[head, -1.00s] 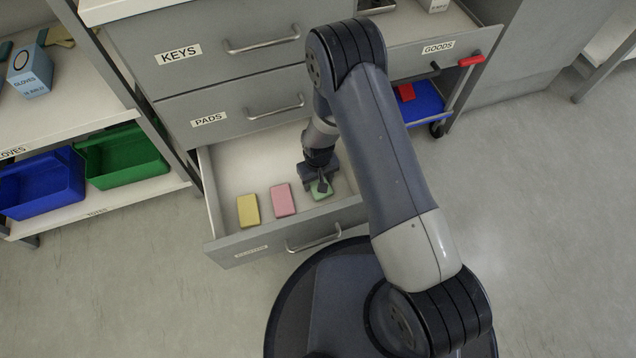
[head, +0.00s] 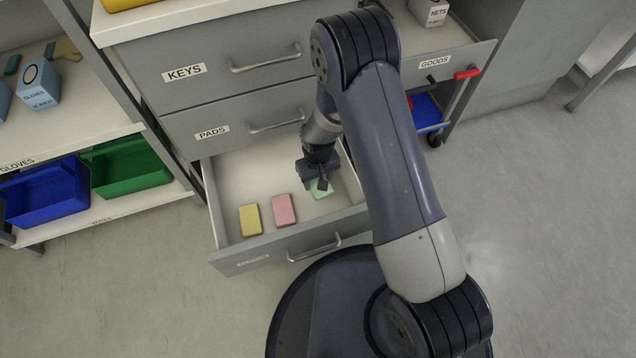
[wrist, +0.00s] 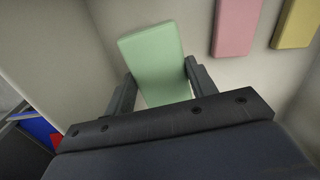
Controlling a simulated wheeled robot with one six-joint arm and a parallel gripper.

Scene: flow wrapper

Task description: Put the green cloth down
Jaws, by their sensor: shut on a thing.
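The green cloth (head: 320,189) is a folded pale green block inside the open bottom drawer (head: 238,172). My gripper (head: 319,182) is over it and shut on it. In the wrist view the green cloth (wrist: 155,62) sits between the two fingers of my gripper (wrist: 158,82), its far end reaching beyond them. The drawer floor lies under it. I cannot tell whether the cloth touches the floor.
A pink cloth (head: 283,209) and a yellow cloth (head: 250,220) lie in the same drawer, left of the green one. The PADS drawer (head: 190,112) above is closed. Drawer walls surround the gripper. Bare drawer floor lies behind the cloths.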

